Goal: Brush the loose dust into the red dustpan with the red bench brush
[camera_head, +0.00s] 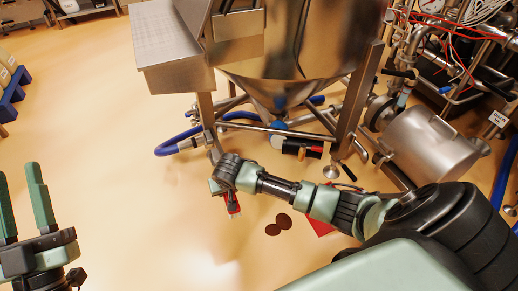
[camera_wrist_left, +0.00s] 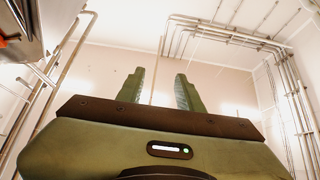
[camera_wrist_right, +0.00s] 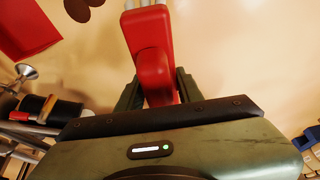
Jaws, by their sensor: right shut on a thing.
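The red bench brush (camera_wrist_right: 152,62) is held in my right gripper (camera_wrist_right: 158,85), its pale bristles at the top edge of the right wrist view. In the head view the brush (camera_head: 233,205) shows just below my right gripper (camera_head: 222,187). The loose dust (camera_head: 283,221) lies on the floor as two touching dark brown patches, right of the brush and apart from it. It also shows in the right wrist view (camera_wrist_right: 78,8). The red dustpan (camera_wrist_right: 25,28) lies beyond the dust; in the head view my right arm partly hides it (camera_head: 319,222). My left gripper (camera_head: 20,180) is open and empty, fingers pointing up.
A steel hopper (camera_head: 290,45) on a frame stands behind, with a blue hose (camera_head: 178,145) by its leg. A black and red item with an orange part (camera_head: 301,148) sits under it. A steel tank (camera_head: 430,145) stands right.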

